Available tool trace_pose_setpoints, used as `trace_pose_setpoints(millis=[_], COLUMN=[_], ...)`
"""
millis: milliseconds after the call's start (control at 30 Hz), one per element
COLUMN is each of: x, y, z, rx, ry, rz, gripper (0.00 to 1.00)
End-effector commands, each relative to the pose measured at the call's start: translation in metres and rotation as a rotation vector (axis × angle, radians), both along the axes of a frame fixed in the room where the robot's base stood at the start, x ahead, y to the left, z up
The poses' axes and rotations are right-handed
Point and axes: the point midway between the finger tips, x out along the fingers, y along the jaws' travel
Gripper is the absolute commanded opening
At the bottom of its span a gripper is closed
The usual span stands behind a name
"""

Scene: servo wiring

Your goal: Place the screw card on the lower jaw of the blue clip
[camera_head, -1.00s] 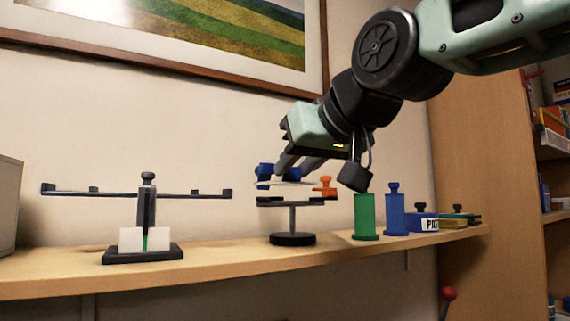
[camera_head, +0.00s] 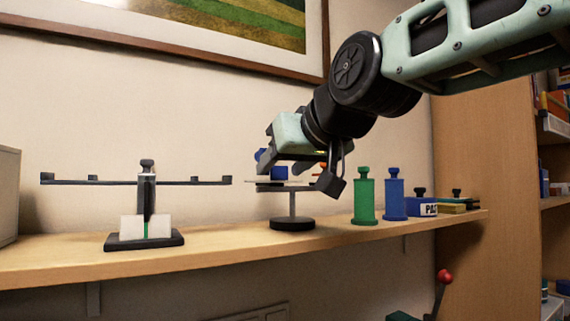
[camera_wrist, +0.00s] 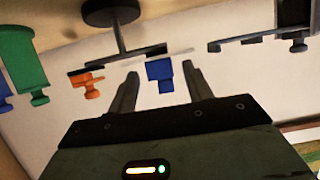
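The blue clip (camera_wrist: 159,72) hangs in the gap between my two fingertips in the wrist view. It is partly covered by my gripper in the head view (camera_head: 279,172), at the top of the small round-based stand. My gripper (camera_wrist: 161,72) is open, with nothing visibly pinched. A thin pale strip, perhaps the screw card (camera_wrist: 172,54), lies across the stand's top at the blue clip. It also shows edge-on in the head view (camera_head: 262,182). I cannot tell whether it rests on the lower jaw. The orange clip (camera_wrist: 86,82) is beside the left finger.
A black stand (camera_head: 145,242) with a long crossbar and a white, green-striped piece is at the left. The shelf (camera_head: 230,248) between the stands is clear.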

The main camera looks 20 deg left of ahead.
Motion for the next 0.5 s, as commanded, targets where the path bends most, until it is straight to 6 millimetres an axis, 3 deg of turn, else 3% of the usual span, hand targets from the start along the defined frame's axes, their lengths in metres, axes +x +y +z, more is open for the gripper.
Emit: trace_pose_setpoints(millis=[333,500], x=[-0.001,-0.018], y=[-0.001,-0.021], z=[0.006,0.014], rx=[0.001,0.002], ry=[-0.001,-0.002], rz=[0.000,0.002], gripper=[0.50,0.50])
